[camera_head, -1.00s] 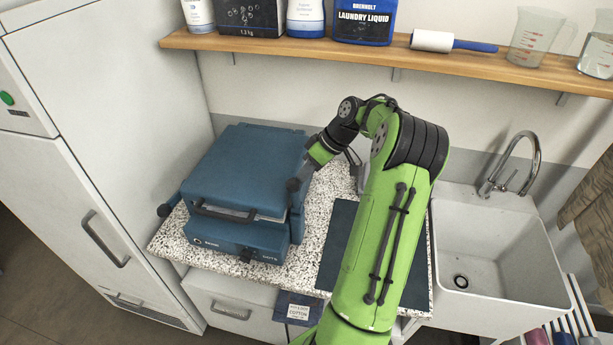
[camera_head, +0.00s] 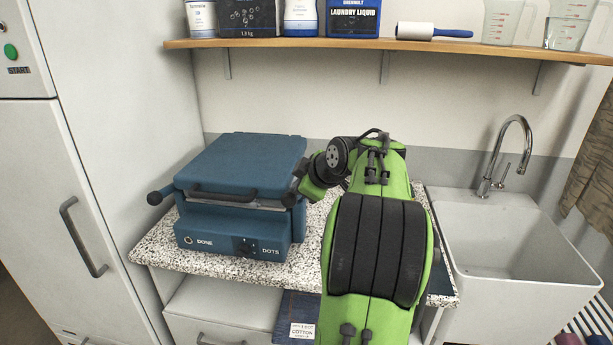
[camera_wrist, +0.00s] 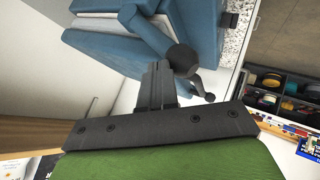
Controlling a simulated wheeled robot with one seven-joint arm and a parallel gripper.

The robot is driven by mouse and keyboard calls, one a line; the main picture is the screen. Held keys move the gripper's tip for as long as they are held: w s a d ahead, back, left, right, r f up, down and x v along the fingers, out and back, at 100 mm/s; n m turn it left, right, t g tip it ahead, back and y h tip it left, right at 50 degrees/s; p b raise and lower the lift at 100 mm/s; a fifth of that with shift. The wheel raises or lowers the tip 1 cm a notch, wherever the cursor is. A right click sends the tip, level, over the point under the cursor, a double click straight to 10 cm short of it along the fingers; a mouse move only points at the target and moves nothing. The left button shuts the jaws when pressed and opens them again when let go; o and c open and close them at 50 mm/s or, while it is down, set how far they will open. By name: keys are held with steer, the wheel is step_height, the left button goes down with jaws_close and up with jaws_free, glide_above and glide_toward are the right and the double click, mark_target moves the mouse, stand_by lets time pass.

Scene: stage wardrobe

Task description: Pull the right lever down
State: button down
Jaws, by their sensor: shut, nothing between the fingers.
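The blue press (camera_head: 240,165) stands on the speckled worktop. Its right lever (camera_head: 289,199) ends in a black ball knob at the press's right front corner, about level with the lid's front edge. In the wrist view the lever's blue arm and black knob (camera_wrist: 184,59) lie just beyond and beside my fingertips. My gripper (camera_wrist: 158,68) is shut with nothing between its fingers, close to the knob; I cannot tell whether it touches. The left lever (camera_head: 154,198) also has a black knob, at the press's left side.
A wooden shelf (camera_head: 400,45) with bottles and jugs runs above. A white sink (camera_head: 515,235) with a tap is on the right. A white cabinet (camera_head: 95,160) stands close on the left. A dark crate (camera_wrist: 285,92) shows in the wrist view.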

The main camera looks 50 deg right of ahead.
steer(key=f+b, duration=0.1)
steer(key=a+f+b, duration=0.1)
steer(key=b, duration=0.1)
steer(key=s+a+f+b, duration=0.1)
steer(key=f+b, duration=0.1)
